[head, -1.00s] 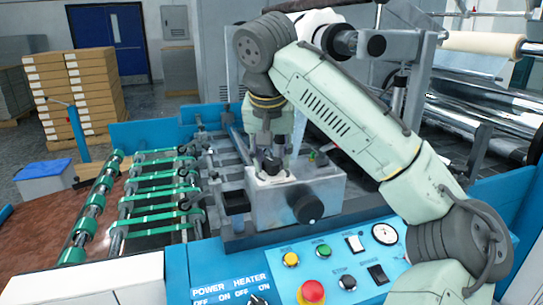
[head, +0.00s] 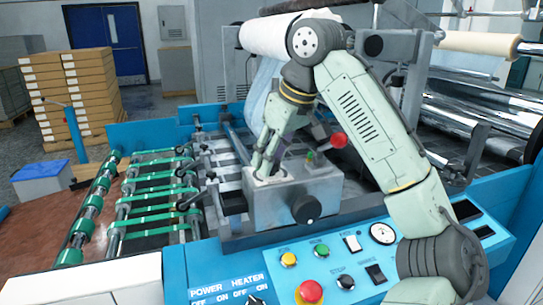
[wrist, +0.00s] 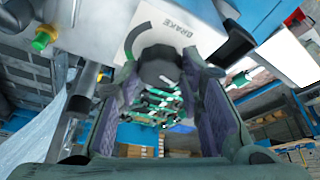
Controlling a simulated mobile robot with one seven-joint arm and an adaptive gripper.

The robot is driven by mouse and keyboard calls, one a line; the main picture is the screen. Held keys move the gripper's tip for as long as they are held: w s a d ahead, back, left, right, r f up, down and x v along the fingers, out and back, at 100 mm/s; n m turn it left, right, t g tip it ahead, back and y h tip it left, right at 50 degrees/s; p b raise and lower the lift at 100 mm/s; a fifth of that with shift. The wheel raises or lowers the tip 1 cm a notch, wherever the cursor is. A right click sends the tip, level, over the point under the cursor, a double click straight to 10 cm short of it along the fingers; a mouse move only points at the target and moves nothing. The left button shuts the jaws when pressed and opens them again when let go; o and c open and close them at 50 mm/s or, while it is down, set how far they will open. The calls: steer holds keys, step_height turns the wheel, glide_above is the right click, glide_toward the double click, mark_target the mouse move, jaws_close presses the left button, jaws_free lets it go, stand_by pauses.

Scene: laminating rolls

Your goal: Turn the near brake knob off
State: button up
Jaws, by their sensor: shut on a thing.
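The brake knob (wrist: 160,68) is dark and round, beside a curved dark mark and the word BRAKE on a pale plate (wrist: 185,28) in the wrist view. My gripper (head: 262,172) leans down onto the top of a grey metal box (head: 270,208). In the wrist view my gripper (wrist: 160,88) has its padded fingers on both sides of the knob, shut on it. In the head view the fingers mostly hide the knob.
A larger black knob (head: 305,208) sticks out of the box's front. A green button (head: 310,157) and a red ball handle (head: 338,140) are right of my fingers. The blue control panel (head: 325,255) lies in front. Green-belted rollers (head: 155,195) are at left.

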steer(key=n+g, duration=0.1)
steer(key=n, duration=0.1)
steer(key=n+y, duration=0.1)
steer(key=n, duration=0.2)
steer(key=shift+w+d+n+g, duration=0.1)
steer(key=shift+w+n+g, duration=0.1)
steer(key=shift+n+g, duration=0.15)
steer(key=n+g, duration=0.2)
steer(key=n, duration=0.3)
steer(key=shift+w, duration=0.1)
steer(key=shift+n, duration=0.25)
steer(key=o, duration=1.2)
steer(key=shift+c, duration=0.2)
